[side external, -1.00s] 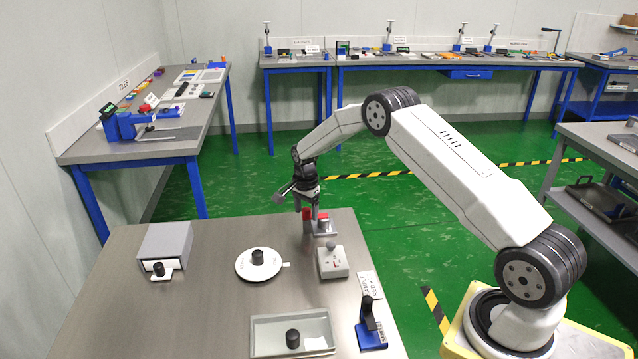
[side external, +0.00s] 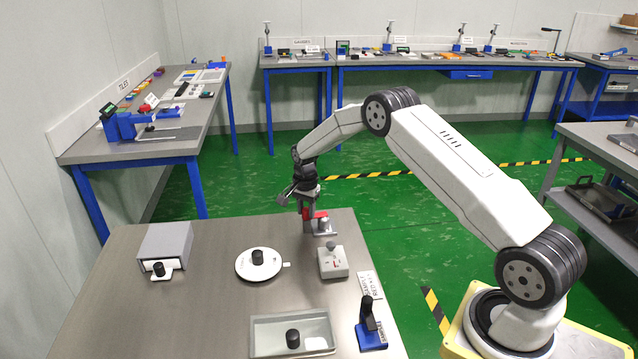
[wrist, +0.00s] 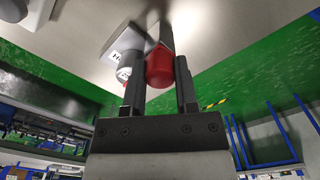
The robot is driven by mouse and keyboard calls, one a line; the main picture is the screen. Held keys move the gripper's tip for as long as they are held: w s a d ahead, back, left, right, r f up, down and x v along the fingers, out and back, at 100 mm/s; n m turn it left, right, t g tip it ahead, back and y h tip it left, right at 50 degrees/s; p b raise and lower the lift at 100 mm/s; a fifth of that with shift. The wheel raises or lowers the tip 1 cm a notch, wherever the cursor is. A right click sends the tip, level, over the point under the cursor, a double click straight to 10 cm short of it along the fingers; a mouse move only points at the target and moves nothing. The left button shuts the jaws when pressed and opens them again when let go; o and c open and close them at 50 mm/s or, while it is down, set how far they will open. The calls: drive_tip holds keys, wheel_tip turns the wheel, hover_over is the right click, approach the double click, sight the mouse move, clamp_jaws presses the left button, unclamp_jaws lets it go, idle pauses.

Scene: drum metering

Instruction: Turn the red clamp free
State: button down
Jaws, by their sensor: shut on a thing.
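The red clamp (side external: 320,214) is at the far right edge of the steel table, on a small grey mount (side external: 326,232). My gripper (side external: 306,222) points down at it and is shut on it. In the wrist view the red clamp (wrist: 159,68) sits between my two dark fingers (wrist: 160,80). Beside it there is a grey cylinder (wrist: 127,66) and a square plate with a partly readable label (wrist: 115,55). My fingers hide part of the clamp in the side view.
A grey box with a knob (side external: 333,262) stands just in front of the mount. A white round dish (side external: 245,268), a grey box (side external: 165,243), a tray (side external: 265,338) and a blue stand (side external: 370,335) are also on the table. The left front is clear.

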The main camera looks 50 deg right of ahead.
drive_tip(key=n, duration=0.7)
drive_tip(key=shift+n, duration=0.4)
drive_tip(key=n, duration=0.4)
drive_tip(key=shift+n, duration=2.2)
drive_tip(key=shift+c, duration=1.9)
unclamp_jaws()
drive_tip(key=shift+r, duration=0.15)
